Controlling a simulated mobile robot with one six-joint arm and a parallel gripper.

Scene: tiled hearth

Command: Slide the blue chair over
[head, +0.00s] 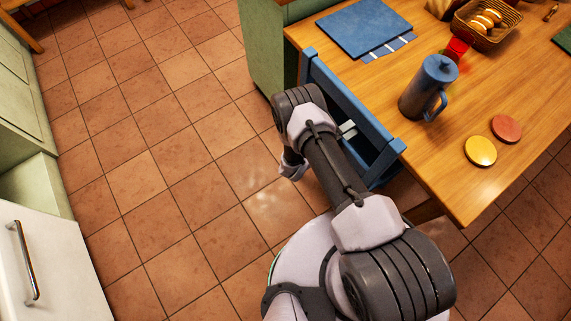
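The blue chair (347,97) stands against the left edge of the wooden table, its back rail running diagonally from upper left to lower right. My arm crosses in front of it and hides much of its lower part and seat. A small pale piece (348,130), possibly part of my gripper, shows between the arm and the chair back. The fingers cannot be made out, so I cannot tell whether they touch the chair or are open or shut.
The wooden table (448,180) carries a blue-grey jug (428,87), a blue mat (364,27), a bread basket (487,22), and yellow (480,151) and red (506,128) discs. A green cabinet (266,50) stands behind the chair. Tiled floor (140,130) lies clear to the left.

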